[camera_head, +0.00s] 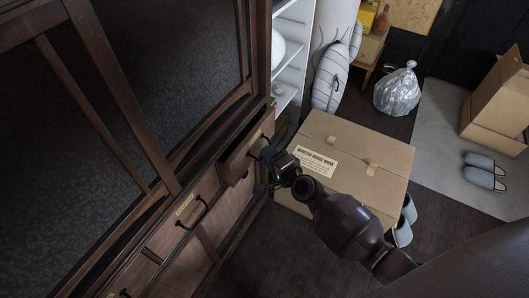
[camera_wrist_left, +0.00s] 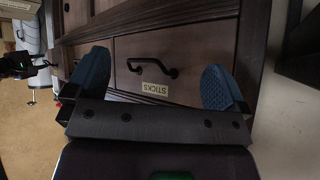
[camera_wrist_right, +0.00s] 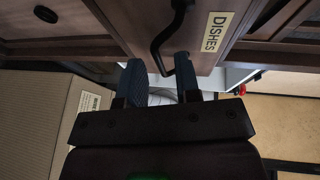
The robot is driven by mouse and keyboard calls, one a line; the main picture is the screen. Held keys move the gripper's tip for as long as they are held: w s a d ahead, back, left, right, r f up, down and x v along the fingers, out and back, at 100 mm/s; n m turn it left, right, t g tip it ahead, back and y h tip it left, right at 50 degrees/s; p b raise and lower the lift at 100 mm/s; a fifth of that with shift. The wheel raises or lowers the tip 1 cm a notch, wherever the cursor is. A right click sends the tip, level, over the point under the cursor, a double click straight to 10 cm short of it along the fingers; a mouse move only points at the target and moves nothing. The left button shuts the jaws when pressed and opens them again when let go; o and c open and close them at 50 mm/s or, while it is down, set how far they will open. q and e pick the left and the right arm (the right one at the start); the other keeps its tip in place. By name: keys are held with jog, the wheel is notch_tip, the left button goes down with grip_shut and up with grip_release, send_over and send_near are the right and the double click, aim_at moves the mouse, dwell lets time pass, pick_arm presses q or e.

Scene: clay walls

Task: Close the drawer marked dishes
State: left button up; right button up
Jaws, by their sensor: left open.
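The dishes drawer (camera_head: 245,150) juts partly out of the dark wood cabinet in the head view. Its label (camera_wrist_right: 217,32) reads DISHES in the right wrist view, beside a dark bar handle (camera_wrist_right: 157,45). My right gripper (camera_head: 268,162) is at this drawer's front. In the right wrist view its fingers (camera_wrist_right: 160,62) are a small gap apart, with the handle's lower end by the tips; I cannot tell whether they clamp it. My left gripper (camera_wrist_left: 156,66) is open and empty, facing the drawer marked STICKS (camera_wrist_left: 195,85). It is hidden in the head view.
A large cardboard box (camera_head: 350,150) stands close to the right of my right gripper. White shelves (camera_head: 290,50) are behind the drawer. Slippers (camera_head: 404,220), a plastic bag (camera_head: 397,92) and an open carton (camera_head: 497,105) are farther right. Dark floor (camera_head: 290,255) lies in front.

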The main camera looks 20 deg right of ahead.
aim_at(255, 148)
jog(key=shift+x, duration=1.05)
grip_shut()
jog(key=shift+w+a+r, duration=0.1)
jog(key=shift+w+a, duration=0.5)
jog(key=shift+w, duration=0.2)
jog(key=shift+w+a, duration=0.65)
jog(key=shift+w, duration=0.1)
grip_release()
jog(key=shift+w+r, duration=0.1)
